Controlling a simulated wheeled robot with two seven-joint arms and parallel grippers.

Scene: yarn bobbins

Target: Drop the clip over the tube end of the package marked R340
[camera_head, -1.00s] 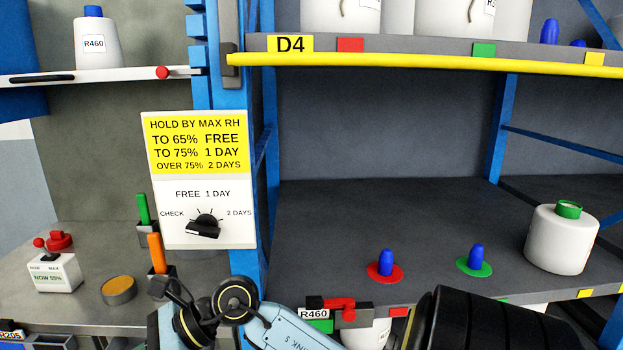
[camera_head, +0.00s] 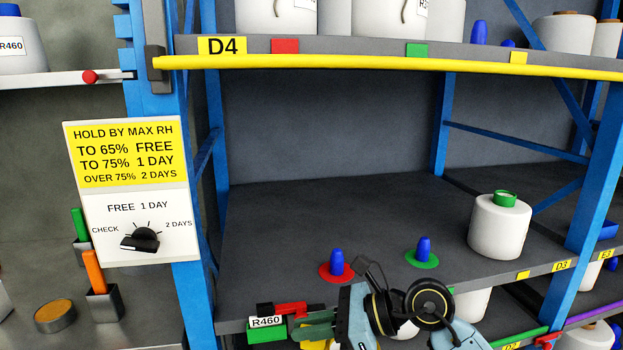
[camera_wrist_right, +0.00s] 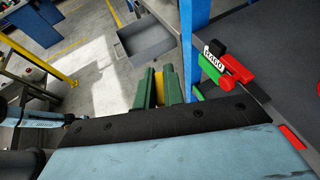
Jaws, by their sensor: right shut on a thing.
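My right gripper (camera_head: 318,330) is low in the head view, in front of the shelf edge, its green fingers pointing left. In the right wrist view the fingers (camera_wrist_right: 158,88) are shut on a yellow piece, probably the clip (camera_wrist_right: 158,88), mostly hidden between them. A little yellow also shows below the fingers in the head view. No label clearly reads R340. A white package with a green tube end (camera_head: 500,226) stands on the middle shelf, no label visible. My left gripper is not in view.
An R460 tag with a red-and-black holder (camera_head: 272,321) sits on the shelf edge beside my fingers. Blue cones stand on a red disc (camera_head: 337,270) and a green disc (camera_head: 422,258). A blue post (camera_head: 185,220) and a sign (camera_head: 130,190) stand left. The middle shelf's back is clear.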

